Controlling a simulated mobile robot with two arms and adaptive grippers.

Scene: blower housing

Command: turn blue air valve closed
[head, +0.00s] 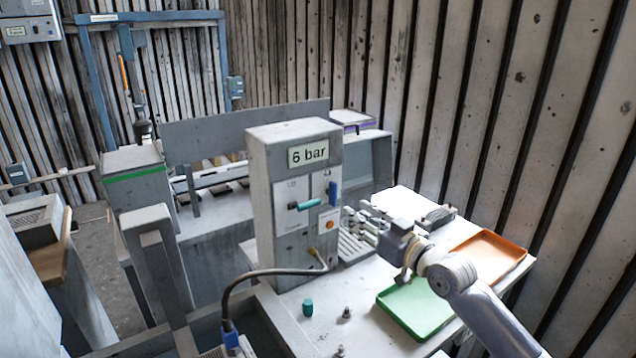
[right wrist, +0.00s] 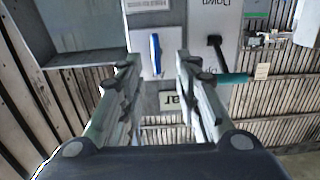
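The blue air valve handle (head: 333,193) stands upright on the right of the front panel of a grey box labelled "6 bar" (head: 293,185). In the right wrist view the blue handle (right wrist: 155,54) shows between and beyond the two fingertips, with clear space on both sides. My right gripper (head: 358,219) is open and empty, just to the right of and below the handle in the head view. It also shows in the right wrist view (right wrist: 157,66). My left gripper is not in view.
A teal handle (head: 304,205) lies horizontally left of the blue one. An orange button (head: 330,225) and a hose (head: 265,271) are below. A green tray (head: 417,308) and an orange tray (head: 490,255) lie on the table near my right arm. A teal cylinder (head: 308,307) stands in front.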

